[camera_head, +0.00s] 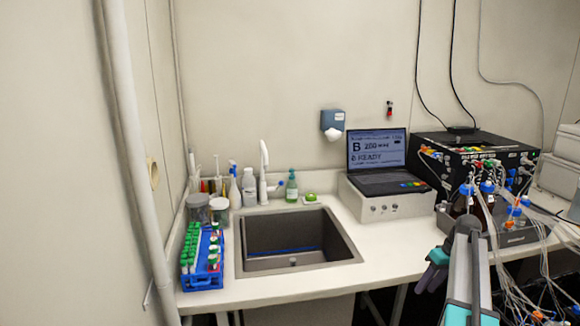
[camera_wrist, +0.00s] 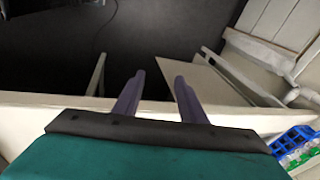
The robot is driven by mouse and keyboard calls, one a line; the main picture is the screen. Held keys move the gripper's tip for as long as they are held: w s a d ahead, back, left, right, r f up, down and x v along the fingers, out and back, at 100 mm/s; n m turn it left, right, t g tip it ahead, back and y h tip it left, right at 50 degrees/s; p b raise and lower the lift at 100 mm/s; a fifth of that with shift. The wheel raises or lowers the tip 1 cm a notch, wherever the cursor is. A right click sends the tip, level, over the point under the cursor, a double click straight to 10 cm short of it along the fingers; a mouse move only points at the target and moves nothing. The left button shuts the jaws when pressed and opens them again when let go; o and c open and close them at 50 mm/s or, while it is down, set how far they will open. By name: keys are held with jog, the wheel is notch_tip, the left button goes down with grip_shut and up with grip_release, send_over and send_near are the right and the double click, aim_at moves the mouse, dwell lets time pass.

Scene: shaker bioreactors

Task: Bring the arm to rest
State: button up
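My arm reaches in from the bottom right of the head view, a grey link with teal parts. My gripper (camera_head: 432,272) hangs at the front edge of the counter (camera_head: 270,290), right of the sink. In the wrist view the two purple fingers of my gripper (camera_wrist: 158,92) stand apart with nothing between them, so it is open and empty. Beyond the fingers lie dark floor and the pale counter edge.
A blue rack (camera_head: 203,265) of green-capped tubes stands left of the sink (camera_head: 292,243). A laptop (camera_head: 377,155) sits on a white box. A black unit (camera_head: 475,150), bottles and loose tubing crowd the right, close to my arm.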

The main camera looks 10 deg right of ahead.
jog(key=s+a+f+n+g, duration=0.1)
jog(key=s+a+f+g, duration=0.25)
jog(key=a+f, duration=1.15)
jog(key=s+a+f+n+g, duration=0.2)
jog(key=s+a+f, duration=0.3)
jog(key=a+f, duration=1)
jog(key=s+a+f+m+h, duration=0.1)
jog(key=s+a+f, duration=0.2)
jog(key=s, duration=0.5)
jog(key=s+a+f+m+g+h, duration=0.1)
jog(key=s+a+f, duration=0.3)
jog(key=s, duration=0.5)
jog(key=s+a+f+m+g+h, duration=0.1)
jog(key=s+a+f, duration=0.3)
jog(key=s, duration=0.5)
jog(key=shift+s+a+m+b, duration=0.3)
jog(key=shift+a+m, duration=0.2)
jog(key=shift+a, duration=0.3)
jog(key=shift+c, duration=0.9)
